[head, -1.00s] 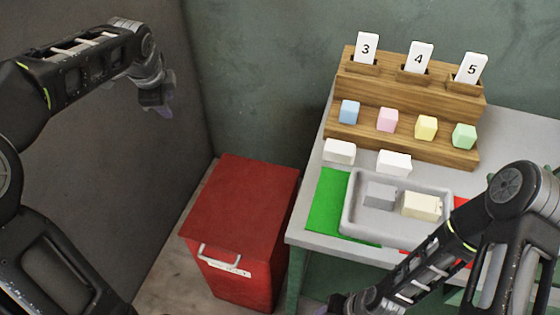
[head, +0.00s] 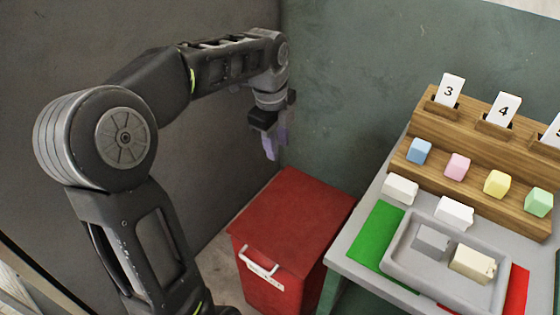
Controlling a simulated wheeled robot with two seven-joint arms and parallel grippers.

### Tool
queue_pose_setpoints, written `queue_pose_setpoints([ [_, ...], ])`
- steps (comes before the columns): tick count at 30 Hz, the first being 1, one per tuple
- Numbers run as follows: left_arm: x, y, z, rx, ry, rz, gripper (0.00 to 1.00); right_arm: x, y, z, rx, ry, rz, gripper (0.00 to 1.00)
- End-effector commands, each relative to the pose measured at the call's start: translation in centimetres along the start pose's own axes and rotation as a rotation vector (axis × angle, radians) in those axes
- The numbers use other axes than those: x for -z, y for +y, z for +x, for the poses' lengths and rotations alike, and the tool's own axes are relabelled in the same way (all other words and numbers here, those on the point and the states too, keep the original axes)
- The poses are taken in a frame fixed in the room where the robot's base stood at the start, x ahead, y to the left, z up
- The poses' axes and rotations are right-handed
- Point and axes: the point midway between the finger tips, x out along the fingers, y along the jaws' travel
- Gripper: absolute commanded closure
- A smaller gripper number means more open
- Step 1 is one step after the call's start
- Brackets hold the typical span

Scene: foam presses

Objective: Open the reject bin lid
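The red reject bin (head: 290,225) stands on the floor left of the table, with its flat lid closed. A light handle (head: 258,262) sits at the lid's front edge, above a white label. My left gripper (head: 276,148) hangs in the air above and behind the bin's far left corner, fingers pointing down, clear of the lid. I cannot make out a gap between its purple fingers, and nothing shows in them. My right gripper is out of the picture.
The table (head: 345,256) right of the bin carries a grey tray (head: 398,262) with two blocks, a green mat (head: 375,235), white blocks and a wooden rack (head: 470,190) with coloured blocks and number cards. A grey wall is at the left.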

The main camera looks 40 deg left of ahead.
Motion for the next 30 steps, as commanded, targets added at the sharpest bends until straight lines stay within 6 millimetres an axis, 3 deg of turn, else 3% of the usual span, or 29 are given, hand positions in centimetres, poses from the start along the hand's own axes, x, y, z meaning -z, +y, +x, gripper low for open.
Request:
queue_pose_setpoints([
  [9,0.0,0.1,4.7,-0.003,0.001,-0.001,0.66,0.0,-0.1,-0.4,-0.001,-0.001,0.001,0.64],
  [15,0.0,0.0,6.7,-0.001,0.0,0.0,0.66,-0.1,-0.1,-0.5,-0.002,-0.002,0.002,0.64],
  [24,0.0,0.0,6.9,0.0,0.0,0.0,0.66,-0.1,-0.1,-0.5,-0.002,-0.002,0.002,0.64],
  [30,0.0,0.0,6.9,0.0,0.0,-0.001,0.82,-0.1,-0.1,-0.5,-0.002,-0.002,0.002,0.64],
])
